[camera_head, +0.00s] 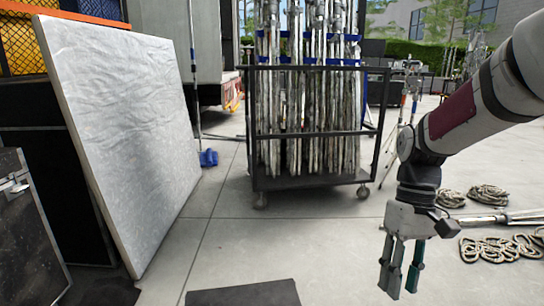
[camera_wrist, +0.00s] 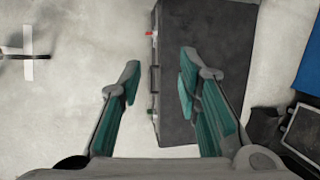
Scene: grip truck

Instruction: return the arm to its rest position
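My gripper (camera_head: 401,280) hangs at the end of my arm on the right of the head view, pointing down above the concrete floor. Its green-padded fingers also show in the wrist view (camera_wrist: 157,90). They are spread apart with nothing between them, so it is open and empty. Below it in the wrist view lie pale floor and the edge of a dark case (camera_wrist: 205,70) with a handle on its side. The fingers are clear of the case as far as I can tell.
A wheeled cart (camera_head: 312,185) full of metal stands is at the back centre. A large white panel (camera_head: 130,130) leans at the left by a black case (camera_head: 28,235). Coiled ropes (camera_head: 500,248) lie at right. A dark flat surface (camera_head: 243,294) is at bottom centre. Central floor is free.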

